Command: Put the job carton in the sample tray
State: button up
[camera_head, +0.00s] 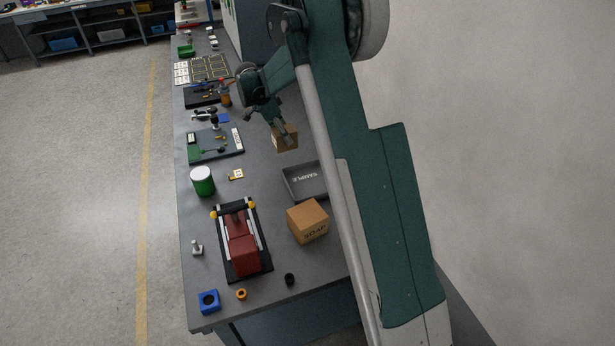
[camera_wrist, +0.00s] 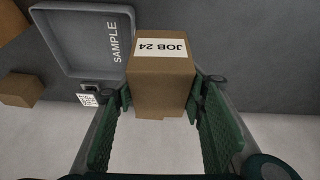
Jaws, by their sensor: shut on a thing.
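The job carton (camera_wrist: 160,85) is a brown box with a white "JOB 24" label. My gripper (camera_wrist: 160,103) is shut on it, with a green finger against each side. In the head view the carton (camera_head: 286,141) hangs from my gripper (camera_head: 284,132), beyond the sample tray. It seems to be above the bench, but the height is hard to tell. The sample tray (camera_head: 289,194) is a shallow grey tray marked "SAMPLE", and the visible part is empty. My arm hides its right end. In the wrist view the tray (camera_wrist: 62,72) is to the left of the carton.
A brown soap carton (camera_head: 307,222) stands just in front of the tray. A red device on a black base (camera_head: 241,240) and a green-and-white can (camera_head: 202,181) are to its left. A green board (camera_head: 215,146) lies farther back. Small parts sit near the front edge.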

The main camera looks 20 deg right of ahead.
jog(key=s+d, duration=0.2)
jog(key=s, duration=0.5)
jog(key=s+d+p, duration=0.1)
jog(key=s+d, duration=0.1)
jog(key=s, duration=0.5)
jog(key=shift+s+d+r+m, duration=0.15)
jog(key=shift+s+d+m, duration=0.25)
send_over(308, 184)
notch_tip(308, 184, down, 6)
jog(key=shift+s, duration=0.15)
jog(key=shift+f, duration=0.2)
jog(key=shift+f, duration=1.85)
jog(key=shift+f, duration=0.15)
jog(key=o, duration=1.1)
